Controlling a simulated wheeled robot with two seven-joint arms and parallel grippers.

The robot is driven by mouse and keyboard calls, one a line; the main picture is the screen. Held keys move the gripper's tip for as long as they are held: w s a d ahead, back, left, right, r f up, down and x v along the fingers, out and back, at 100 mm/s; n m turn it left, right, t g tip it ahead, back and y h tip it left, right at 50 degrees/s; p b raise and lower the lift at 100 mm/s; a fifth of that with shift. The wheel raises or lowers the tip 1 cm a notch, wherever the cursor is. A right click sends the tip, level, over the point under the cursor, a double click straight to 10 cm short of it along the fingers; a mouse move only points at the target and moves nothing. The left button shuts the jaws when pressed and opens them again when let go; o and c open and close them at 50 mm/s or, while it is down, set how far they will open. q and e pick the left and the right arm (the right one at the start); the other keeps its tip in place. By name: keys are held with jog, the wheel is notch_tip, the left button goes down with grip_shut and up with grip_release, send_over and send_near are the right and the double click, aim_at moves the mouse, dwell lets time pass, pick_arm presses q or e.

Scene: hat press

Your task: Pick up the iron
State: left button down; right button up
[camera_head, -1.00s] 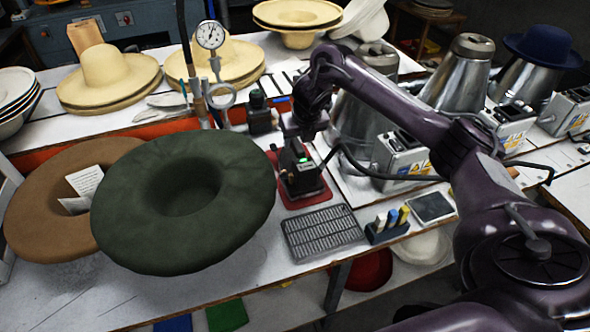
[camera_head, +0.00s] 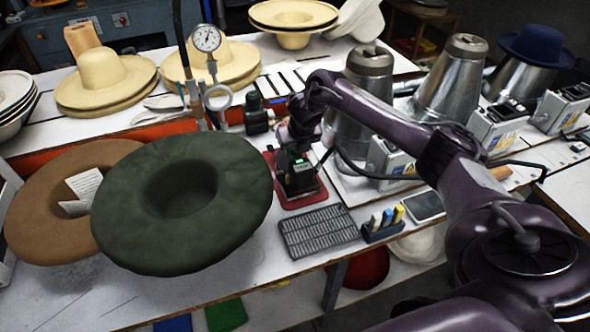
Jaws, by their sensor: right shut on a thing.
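The iron (camera_head: 297,177) is a dark block-like tool with a small green light, standing on a red pad (camera_head: 312,199) near the middle of the table in the head view. My right arm reaches in from the right, and my right gripper (camera_head: 299,146) is at the top of the iron, shut on it. The fingers are dark against the dark iron and partly hidden. The iron appears to rest on the pad. My left gripper is not in view.
A dark green felt hat (camera_head: 235,215) and a brown hat (camera_head: 40,215) lie left of the iron. A metal grate (camera_head: 318,231) and a small holder with coloured sticks (camera_head: 382,232) lie in front. Metal cones (camera_head: 450,85) and a dial gauge (camera_head: 206,38) stand behind.

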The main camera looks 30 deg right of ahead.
grip_shut()
jog(key=shift+w+d+r, duration=0.1)
jog(key=shift+w+r, duration=0.1)
jog(key=shift+r, duration=0.05)
jog(key=shift+r, duration=0.1)
